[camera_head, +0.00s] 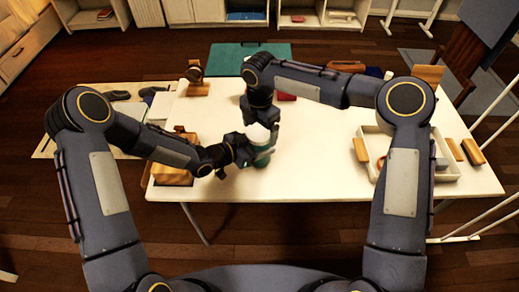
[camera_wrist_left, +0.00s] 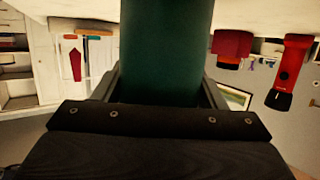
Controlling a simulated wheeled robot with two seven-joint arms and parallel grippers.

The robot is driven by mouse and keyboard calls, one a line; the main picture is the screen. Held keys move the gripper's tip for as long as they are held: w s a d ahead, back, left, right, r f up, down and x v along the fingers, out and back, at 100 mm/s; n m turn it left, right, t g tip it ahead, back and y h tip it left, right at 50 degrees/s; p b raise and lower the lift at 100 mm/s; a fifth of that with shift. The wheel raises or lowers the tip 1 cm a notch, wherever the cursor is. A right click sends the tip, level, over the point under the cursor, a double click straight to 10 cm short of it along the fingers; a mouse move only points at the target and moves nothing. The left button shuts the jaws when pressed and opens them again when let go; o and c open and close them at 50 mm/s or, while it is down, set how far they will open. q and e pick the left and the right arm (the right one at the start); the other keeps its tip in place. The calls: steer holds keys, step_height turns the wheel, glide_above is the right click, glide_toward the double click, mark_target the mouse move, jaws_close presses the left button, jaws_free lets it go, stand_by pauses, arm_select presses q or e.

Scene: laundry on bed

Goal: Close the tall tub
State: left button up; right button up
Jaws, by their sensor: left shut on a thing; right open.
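The tall tub (camera_head: 262,160) stands on the white table near its front middle, with a teal-green body and a paler upper part. My left gripper (camera_head: 247,157) comes in from the left and is shut on the tub's body. In the left wrist view the dark green tub body (camera_wrist_left: 166,50) fills the space between the fingers. My right gripper (camera_head: 264,124) points down from above, open, at the tub's pale top. I cannot tell whether it touches the top, or whether a lid is seated there, because the gripper hides part of it.
A white tray (camera_head: 447,178) with several items stands on the table's right side. A wooden box (camera_head: 172,177) is at the left front edge. A wooden block (camera_head: 199,88) stands at the back left. The table's middle right (camera_head: 325,135) is clear.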

steer(key=c, duration=1)
steer(key=m, duration=0.4)
steer(key=o, duration=1.2)
steer(key=shift+c, duration=0.2)
step_height(320, 180, up, 12)
arm_select(q)
steer(key=o, duration=2)
steer(key=shift+c, duration=0.2)
